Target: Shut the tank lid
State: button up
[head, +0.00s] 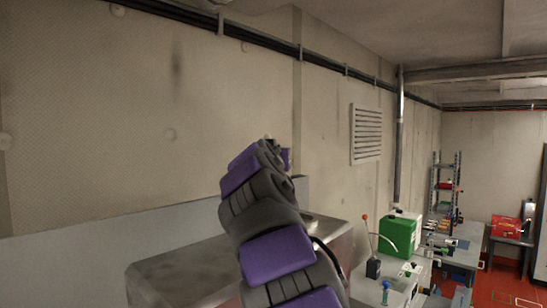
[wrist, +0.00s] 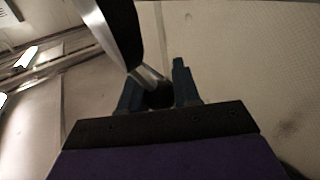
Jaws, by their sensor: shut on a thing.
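A brushed-metal tank (head: 190,268) stands low in the middle of the head view, partly behind my arm. My gripper is hidden behind my purple and grey arm there. In the wrist view my gripper (wrist: 158,92) has its two blue-grey fingers on either side of a dark rounded piece (wrist: 158,97), shut on it. A short metal bar runs from this piece up to a dark panel with a pale metal edge (wrist: 102,22). It looks like the tank lid with its handle, but most of it is out of view. I cannot tell the lid's angle.
A pale grey panel (head: 80,246) runs along the wall behind the tank. To the right, a workbench holds a green box (head: 397,236) and small tools. A shelf rack (head: 445,185) and a red case (head: 506,227) stand farther back. Red floor shows at the lower right.

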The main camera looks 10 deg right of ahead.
jog(key=shift+c, duration=0.7)
grip_shut()
jog(key=shift+a, duration=0.1)
jog(key=shift+f+b, duration=0.1)
jog(key=shift+b, duration=0.45)
